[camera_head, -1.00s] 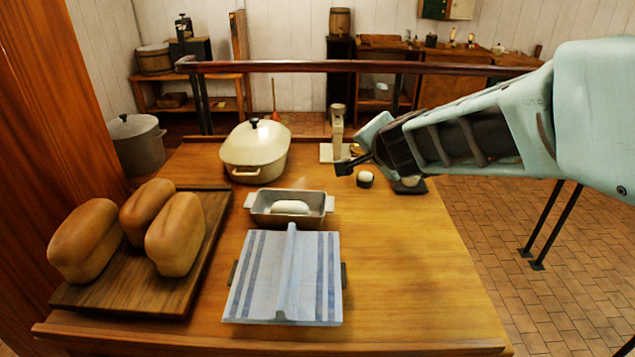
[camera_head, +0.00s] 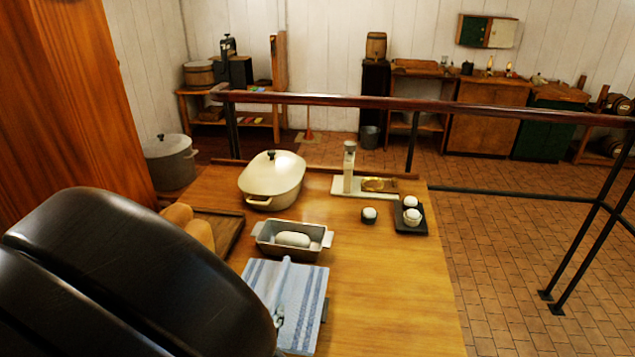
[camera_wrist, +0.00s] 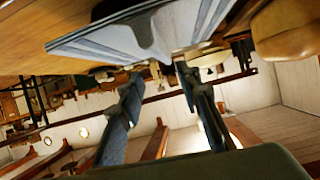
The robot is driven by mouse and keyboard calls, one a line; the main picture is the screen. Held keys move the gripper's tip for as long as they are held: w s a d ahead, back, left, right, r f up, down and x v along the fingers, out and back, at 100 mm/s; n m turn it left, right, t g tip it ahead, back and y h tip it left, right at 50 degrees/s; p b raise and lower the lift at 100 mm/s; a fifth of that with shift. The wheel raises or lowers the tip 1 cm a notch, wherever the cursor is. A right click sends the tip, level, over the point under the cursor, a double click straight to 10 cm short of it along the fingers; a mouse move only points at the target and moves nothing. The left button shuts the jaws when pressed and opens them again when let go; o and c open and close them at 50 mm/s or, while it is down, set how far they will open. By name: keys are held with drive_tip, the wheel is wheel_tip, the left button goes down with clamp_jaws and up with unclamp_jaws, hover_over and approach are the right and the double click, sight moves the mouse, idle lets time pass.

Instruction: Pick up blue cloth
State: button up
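The blue cloth (camera_head: 302,293), pale with darker blue stripes, has a raised fold along its middle. The cloth also fills the top of the wrist view (camera_wrist: 150,38), with the fold hanging toward the fingers. My gripper (camera_wrist: 158,72) is open, its two fingers apart and pointing at the folded ridge. I see nothing held between them. Whether a finger touches the cloth I cannot tell.
A loaf tin (camera_head: 265,240) with dough stands just beyond the cloth. A cream lidded pot (camera_head: 272,180), a scale (camera_head: 349,180) and several egg cups (camera_head: 411,215) stand farther back. Bread loaves (camera_head: 200,232) on a board are partly hidden at left. The table's right front (camera_head: 400,300) is clear.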

sight(275, 292)
drive_tip(key=shift+s+d+r+n, duration=0.1)
drive_tip(key=shift+s+n, duration=0.2)
drive_tip(key=shift+s, duration=0.45)
drive_tip(key=x, duration=0.5)
drive_tip(key=shift+a+x, duration=0.15)
drive_tip(key=shift+x, duration=1.3)
drive_tip(key=shift+a+x, duration=0.15)
drive_tip(key=shift+x, duration=1.25)
drive_tip(key=shift+w+a+r, duration=0.1)
drive_tip(key=shift+a+r, duration=0.05)
drive_tip(key=shift+r, duration=0.05)
drive_tip(key=shift+c, duration=0.7)
clamp_jaws()
